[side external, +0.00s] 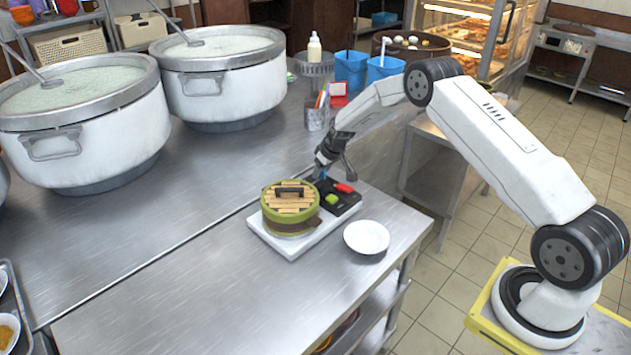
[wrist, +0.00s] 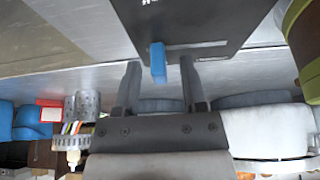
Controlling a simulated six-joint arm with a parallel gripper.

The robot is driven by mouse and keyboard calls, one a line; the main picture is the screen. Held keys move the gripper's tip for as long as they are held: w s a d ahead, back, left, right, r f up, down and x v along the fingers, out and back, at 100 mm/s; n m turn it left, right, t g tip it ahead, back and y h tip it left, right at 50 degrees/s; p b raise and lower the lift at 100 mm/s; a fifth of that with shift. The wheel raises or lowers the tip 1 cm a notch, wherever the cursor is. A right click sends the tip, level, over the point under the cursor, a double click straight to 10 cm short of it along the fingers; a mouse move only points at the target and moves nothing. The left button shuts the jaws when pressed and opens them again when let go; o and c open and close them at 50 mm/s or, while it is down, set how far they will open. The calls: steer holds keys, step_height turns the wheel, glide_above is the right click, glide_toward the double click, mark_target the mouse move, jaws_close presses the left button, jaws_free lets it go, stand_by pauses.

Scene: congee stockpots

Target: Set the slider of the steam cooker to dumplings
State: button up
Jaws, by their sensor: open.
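The steam cooker (side external: 283,224) is a round green pot with a slatted wooden lid on a white base. Its black control panel (side external: 330,205) has a red piece (side external: 344,188) and a green piece (side external: 332,199) on it. The panel also shows in the wrist view (wrist: 190,22). A blue slider knob (wrist: 157,62) stands at the panel's edge in the wrist view. My gripper (side external: 324,172) is low over the panel's far end. In the wrist view my gripper (wrist: 160,68) is open, its fingers on either side of the blue knob, with gaps visible. No dumplings marking is readable.
A white bowl (side external: 366,237) stands beside the cooker. Behind my gripper are a metal cup of pens (side external: 317,119) and blue containers (side external: 351,71). Two large stockpots (side external: 225,85) stand at the left.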

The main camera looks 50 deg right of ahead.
jaws_close()
stand_by(1.5)
